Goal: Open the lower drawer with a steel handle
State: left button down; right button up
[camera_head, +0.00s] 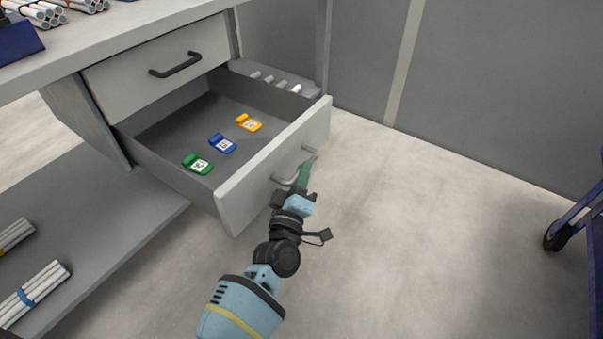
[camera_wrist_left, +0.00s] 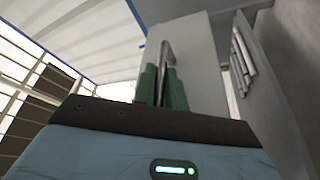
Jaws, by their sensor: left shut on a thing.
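The lower drawer (camera_head: 270,165) is pulled out, with its grey front panel facing right and its inside showing. Its steel handle (camera_head: 285,181) is a curved bar on the front panel, partly hidden by my gripper. My left gripper (camera_head: 304,175) is at the handle, with its green fingers shut around the bar. In the left wrist view, the green fingers (camera_wrist_left: 161,88) close on the steel handle (camera_wrist_left: 166,55) in front of the pale drawer front (camera_wrist_left: 193,50). My right gripper is not in either view.
The upper drawer (camera_head: 155,75) with a black handle (camera_head: 175,65) is shut. Pipe bundles lie on the lower shelf (camera_head: 95,215). Floor (camera_head: 420,220) right of the drawer is clear; a blue cart stands far right.

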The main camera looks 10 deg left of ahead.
pick_arm(q)
jog(key=c, duration=1.5)
grip_release()
jog(key=shift+o, duration=0.2)
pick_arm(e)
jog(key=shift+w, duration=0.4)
pick_arm(q)
jog(key=p+v, duration=0.2)
jog(key=v, duration=0.6)
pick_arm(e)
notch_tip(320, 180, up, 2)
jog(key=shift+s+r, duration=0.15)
pick_arm(q)
jog(key=shift+w, duration=0.1)
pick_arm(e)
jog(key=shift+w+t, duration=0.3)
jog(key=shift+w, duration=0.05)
